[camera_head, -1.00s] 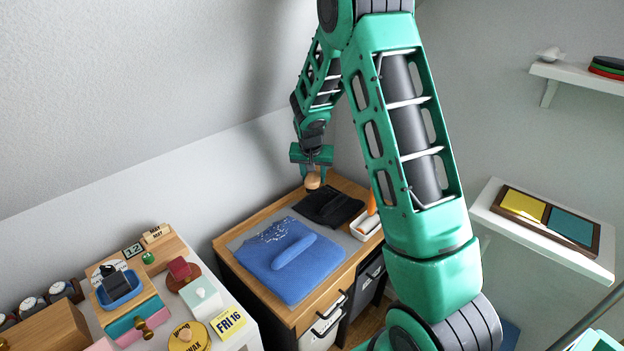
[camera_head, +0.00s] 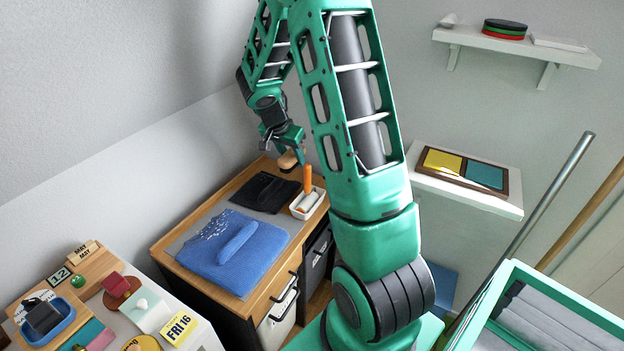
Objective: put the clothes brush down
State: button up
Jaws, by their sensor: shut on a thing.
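My gripper (camera_head: 289,150) is shut on the clothes brush (camera_head: 288,160), a small tan wooden piece at its tips. It is above the back right part of the wooden cabinet top, near the black folded cloth (camera_head: 266,192). I cannot tell whether the brush touches anything below. A blue folded garment (camera_head: 232,250) with white specks along its far left side lies on a grey mat (camera_head: 188,243).
A white tray (camera_head: 308,205) with an orange-handled thing (camera_head: 307,181) stands right of the black cloth. Bare wood (camera_head: 168,240) borders the mat. A cluttered white table is at lower left. A green-rimmed bin (camera_head: 560,287) is at lower right.

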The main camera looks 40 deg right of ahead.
jog(key=shift+w+d+f, duration=0.15)
jog(key=shift+d+f, duration=2.5)
jog(key=shift+d, duration=0.05)
jog(key=shift+w+d+f, duration=0.1)
jog(key=shift+d+f, duration=2.55)
jog(key=shift+d, duration=0.05)
jog(key=shift+f, duration=0.6)
jog(key=o, duration=1)
jog(key=shift+r, duration=0.1)
